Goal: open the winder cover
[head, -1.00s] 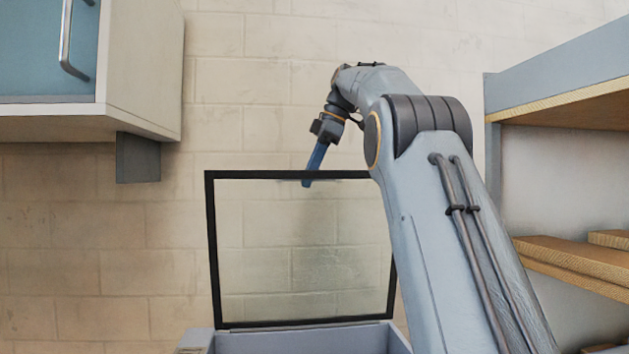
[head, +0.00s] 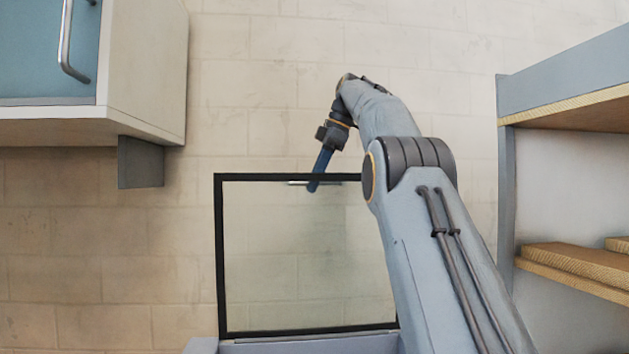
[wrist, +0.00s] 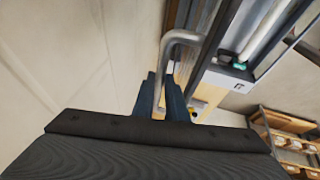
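The winder cover is a clear panel in a black frame (head: 219,260), standing close to upright above a grey machine body (head: 300,345). A thin metal handle (head: 298,183) runs along its top edge. My gripper (head: 317,183) is at that handle, coming from above with its dark blue fingers. In the wrist view, the bent grey handle (wrist: 181,37) passes down between the two fingers (wrist: 161,90), which are close together around it. The fingers look shut on it; their exact contact is partly hidden.
A wall cabinet (head: 150,70) with a blue door hangs at the upper left. A shelf unit (head: 507,180) with wooden boards stands at the right, beside my arm. A pale brick wall (head: 100,240) is behind the cover.

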